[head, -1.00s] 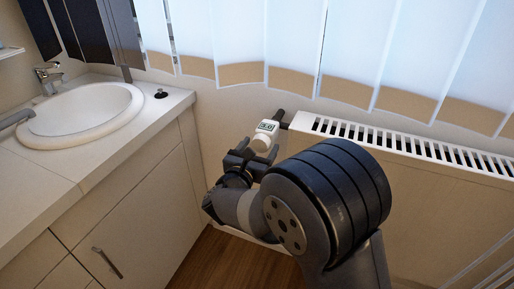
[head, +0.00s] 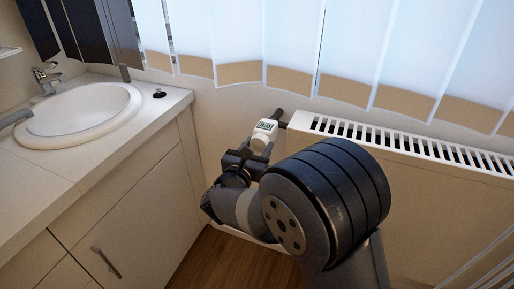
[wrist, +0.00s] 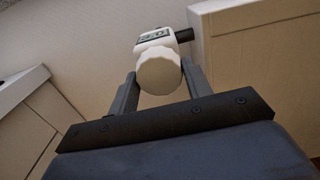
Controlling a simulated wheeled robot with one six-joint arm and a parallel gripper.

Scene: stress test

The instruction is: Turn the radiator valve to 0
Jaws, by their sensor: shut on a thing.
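The radiator valve (head: 265,128) is white with a small display on top. It sits at the left end of the radiator (head: 400,146), on a dark pipe fitting. In the wrist view the valve's round white knob (wrist: 159,74) faces me, with the display (wrist: 154,36) above it; its digits are too small to read surely. My gripper (head: 256,150) is shut on the knob, with one finger on each side of it. The gripper also shows in the wrist view (wrist: 160,90). The lower part of the knob is partly hidden by the gripper in the head view.
A counter with a white sink (head: 80,115) and a cabinet (head: 140,215) stands close on the left. Vertical blinds (head: 340,50) hang above the radiator. Wooden floor (head: 235,258) shows between cabinet and radiator.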

